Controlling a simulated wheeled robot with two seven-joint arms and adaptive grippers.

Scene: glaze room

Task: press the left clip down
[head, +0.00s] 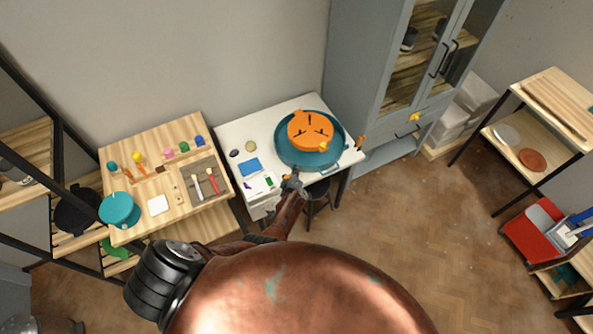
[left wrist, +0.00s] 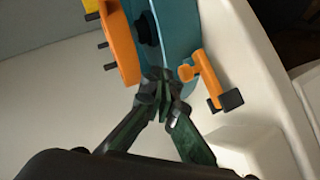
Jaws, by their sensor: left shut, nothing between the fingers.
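A teal round basin (head: 282,153) sits on the white table (head: 234,132), with an orange disc (head: 310,124) bearing black pegs on it. In the left wrist view, an orange clip (left wrist: 207,78) with a black end sticks out beside the teal basin (left wrist: 176,30). The orange disc (left wrist: 122,45) shows at its left. My left gripper (head: 291,180) is at the basin's near edge, shut and empty. In the left wrist view its fingertips (left wrist: 164,88) are just left of the clip; I cannot tell whether they touch. Another orange clip (head: 361,141) shows at the basin's right. My right gripper is out of view.
A blue block (head: 249,167) and small items lie left of the basin. A black stool (head: 318,190) stands under the table's front. A wooden table (head: 120,155) with tools is at the left, and a grey cabinet (head: 364,70) at the right.

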